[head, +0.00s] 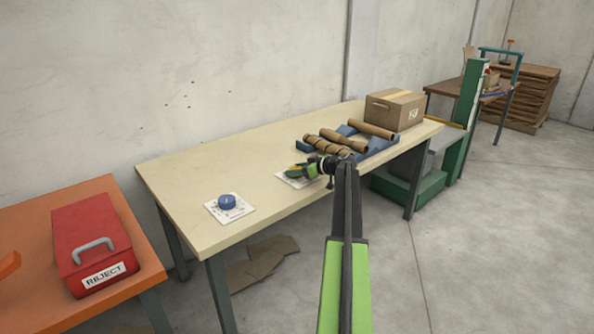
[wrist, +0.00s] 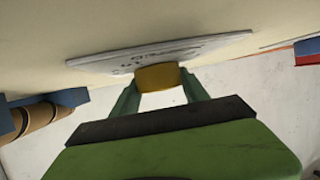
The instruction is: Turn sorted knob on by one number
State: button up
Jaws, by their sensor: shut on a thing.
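A yellow knob (wrist: 158,77) stands on a white card (wrist: 215,43) with dark marks, which are too blurred to read. My gripper (wrist: 160,86) has its two green fingers on either side of the yellow knob, shut on it. In the head view my gripper (head: 301,170) is at the front edge of the long table, over the white card (head: 287,181); it hides most of that card and knob. A second knob, blue (head: 227,202), sits on another white card (head: 242,211) to the left. I cannot read which card is the sorted one.
Cardboard tubes (head: 328,144) lie in blue holders behind my gripper on the cream table (head: 185,180). A cardboard box (head: 395,109) stands at the table's right end. A red reject box (head: 90,240) is on the orange table at left. The table between the two cards is clear.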

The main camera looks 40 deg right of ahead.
jog(key=shift+c, duration=1.1)
jog(key=shift+d, duration=0.2)
jog(key=shift+s+a, duration=0.1)
jog(key=shift+a, duration=0.05)
jog(key=shift+m+h, duration=0.3)
jog(key=shift+h, duration=0.1)
jog(key=shift+a+m+h, duration=0.15)
jog(key=shift+m+h, duration=2.45)
jog(key=shift+h, duration=0.4)
jog(key=shift+g, duration=0.3)
jog(key=o, duration=1.4)
